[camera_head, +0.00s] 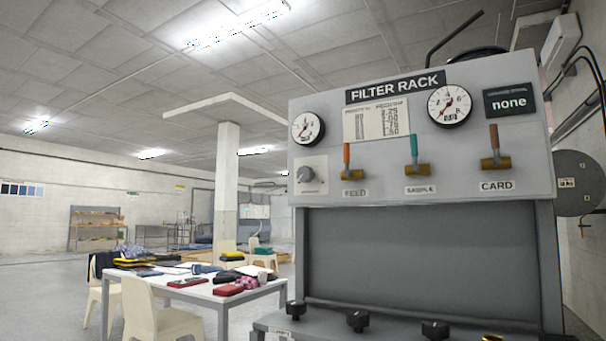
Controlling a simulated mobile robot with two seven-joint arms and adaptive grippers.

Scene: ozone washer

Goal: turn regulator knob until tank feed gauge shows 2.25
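A grey cabinet labelled FILTER RACK (395,87) stands at the right in the head view. A grey round knob (306,174) sits on a light plate at the panel's lower left; its small label is unreadable. A round white gauge (307,128) is above the knob. A second, larger gauge (449,105) is at the upper right of the panel. Both have dark needles; their exact readings and small labels are too small to read. I cannot tell from the labels which is the tank feed gauge. Neither of my grippers is in view.
Levers labelled FEED (347,160), SAMPLE (414,155) and CARD (494,148) project from the panel right of the knob. A display (509,101) reads "none". Black knobs (357,320) line the lower ledge. A cluttered white table (205,292) and chairs (160,318) stand at left.

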